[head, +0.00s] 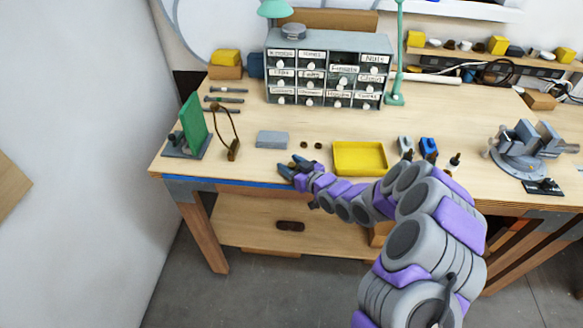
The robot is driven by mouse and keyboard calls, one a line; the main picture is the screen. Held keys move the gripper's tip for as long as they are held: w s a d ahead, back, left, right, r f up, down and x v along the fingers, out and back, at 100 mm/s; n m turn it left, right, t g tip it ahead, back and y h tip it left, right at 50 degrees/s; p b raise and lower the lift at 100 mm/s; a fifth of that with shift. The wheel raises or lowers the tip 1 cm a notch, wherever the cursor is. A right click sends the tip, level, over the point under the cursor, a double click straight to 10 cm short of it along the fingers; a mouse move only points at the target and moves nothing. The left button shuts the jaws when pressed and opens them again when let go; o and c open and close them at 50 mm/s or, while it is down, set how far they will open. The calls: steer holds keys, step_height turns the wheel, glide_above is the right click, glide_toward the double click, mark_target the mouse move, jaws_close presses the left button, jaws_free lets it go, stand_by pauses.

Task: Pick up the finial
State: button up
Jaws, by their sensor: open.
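My gripper (292,168) is open at the front edge of the workbench, its dark fingers pointing left. I see nothing between the fingers, but the view is small. Two small dark brown round pieces (304,145) (318,145) lie on the bench just beyond my gripper, apart from it. A small dark upright piece (455,160) stands on the bench to the right. I cannot tell for certain which of these small pieces is the finial.
A grey block (272,139) lies behind my gripper, and a yellow tray (359,145) lies to its right. A green panel on a stand (193,125) and a thin brown loop (238,132) stand left. A drawer cabinet (328,42) is behind; a vise (525,140) is far right.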

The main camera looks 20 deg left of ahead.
steer(key=shift+f, duration=0.1)
jaws_close()
stand_by(0.3)
